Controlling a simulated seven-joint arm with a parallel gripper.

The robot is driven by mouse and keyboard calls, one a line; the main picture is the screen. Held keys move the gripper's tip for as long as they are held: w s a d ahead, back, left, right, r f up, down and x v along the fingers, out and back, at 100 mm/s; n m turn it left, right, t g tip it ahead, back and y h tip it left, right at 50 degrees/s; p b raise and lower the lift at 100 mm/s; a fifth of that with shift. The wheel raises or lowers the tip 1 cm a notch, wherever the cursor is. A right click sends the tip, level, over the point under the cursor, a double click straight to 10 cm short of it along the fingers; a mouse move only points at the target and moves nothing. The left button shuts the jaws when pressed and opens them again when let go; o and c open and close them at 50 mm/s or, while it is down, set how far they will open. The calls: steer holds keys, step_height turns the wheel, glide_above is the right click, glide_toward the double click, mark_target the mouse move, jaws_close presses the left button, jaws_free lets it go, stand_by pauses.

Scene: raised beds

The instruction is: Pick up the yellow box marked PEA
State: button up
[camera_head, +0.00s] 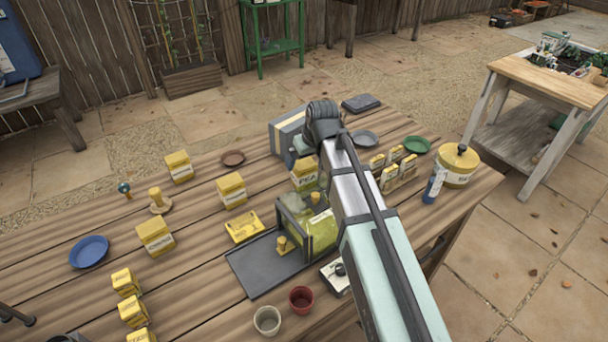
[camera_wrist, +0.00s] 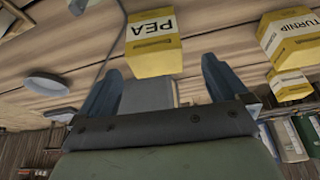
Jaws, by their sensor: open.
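The yellow box marked PEA (camera_wrist: 153,58) is in the upper middle of the wrist view, with a white label. In the head view the PEA box (camera_head: 303,178) stands on the wooden table, just left of my arm. My gripper (camera_wrist: 161,84) is open, its two blue-grey fingers spread wide with nothing held between them. The box appears beyond the fingertips, roughly lined up with the gap.
A yellow box marked TURNIP (camera_wrist: 290,42) is right of the PEA box in the wrist view. In the head view, a glass-sided case (camera_head: 294,212) stands in front of the PEA box. More yellow boxes (camera_head: 232,188) stand left. A blue plate (camera_head: 89,251) lies far left.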

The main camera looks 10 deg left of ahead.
mark_target(305, 164)
steer(key=shift+w+x, duration=0.15)
steer(key=shift+x, duration=1.3)
steer(key=shift+w+x, duration=0.15)
steer(key=shift+x, duration=1.35)
steer(key=shift+d, duration=0.2)
steer(key=c, duration=1)
